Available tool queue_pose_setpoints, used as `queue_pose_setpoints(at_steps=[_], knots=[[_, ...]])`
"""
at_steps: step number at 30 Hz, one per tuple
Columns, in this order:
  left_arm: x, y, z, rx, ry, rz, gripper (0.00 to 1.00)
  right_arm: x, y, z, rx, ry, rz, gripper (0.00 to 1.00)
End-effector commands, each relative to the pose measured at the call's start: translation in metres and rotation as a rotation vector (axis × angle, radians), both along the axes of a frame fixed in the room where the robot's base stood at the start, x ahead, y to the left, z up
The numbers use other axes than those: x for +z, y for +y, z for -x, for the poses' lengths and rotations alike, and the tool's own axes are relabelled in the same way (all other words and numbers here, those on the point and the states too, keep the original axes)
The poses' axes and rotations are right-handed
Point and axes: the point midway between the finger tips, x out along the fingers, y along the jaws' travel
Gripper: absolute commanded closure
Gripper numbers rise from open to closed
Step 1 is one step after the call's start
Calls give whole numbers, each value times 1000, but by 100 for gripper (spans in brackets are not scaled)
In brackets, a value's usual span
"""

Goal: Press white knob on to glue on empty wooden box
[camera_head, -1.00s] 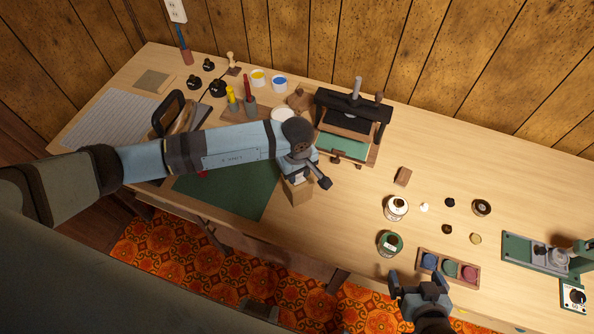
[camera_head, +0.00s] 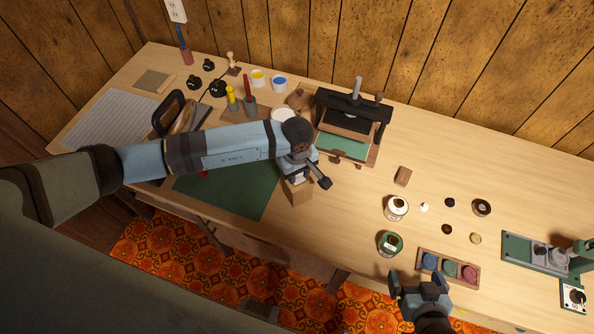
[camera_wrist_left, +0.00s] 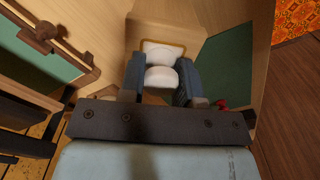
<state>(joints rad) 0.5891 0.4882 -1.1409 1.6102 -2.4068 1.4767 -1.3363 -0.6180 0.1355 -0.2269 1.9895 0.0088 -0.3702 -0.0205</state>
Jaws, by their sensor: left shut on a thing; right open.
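My left gripper (camera_head: 308,172) is shut on the white knob (camera_wrist_left: 161,77), which shows between its two fingers in the left wrist view. It holds the knob over the small wooden box (camera_head: 298,194), which stands at the right edge of the green mat. A white patch (camera_wrist_left: 162,50) with a tan rim lies just beyond the knob in the wrist view. I cannot tell whether the knob touches the box. The gripper hides much of the box top in the head view. My right gripper (camera_head: 420,284) is open and empty near the table's front edge.
A black press (camera_head: 352,110) with a green pad stands behind the box. Two jars (camera_head: 396,208) (camera_head: 389,243), a tray of colored pads (camera_head: 447,268) and several small knobs and lids are to the right. The table between box and jars is clear.

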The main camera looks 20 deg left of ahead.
Motion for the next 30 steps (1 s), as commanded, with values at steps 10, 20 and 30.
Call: queue_pose_setpoints(at_steps=[10, 20, 30], knots=[[-3, 1, 1, 0, 3, -3, 91, 0, 0, 0, 0, 0, 0, 0], [-1, 0, 1, 0, 1, -1, 39, 0, 0, 0, 0, 0, 0, 0], [20, 1, -1, -1, -4, 0, 39, -2, 5, 1, 9, 5, -7, 0]])
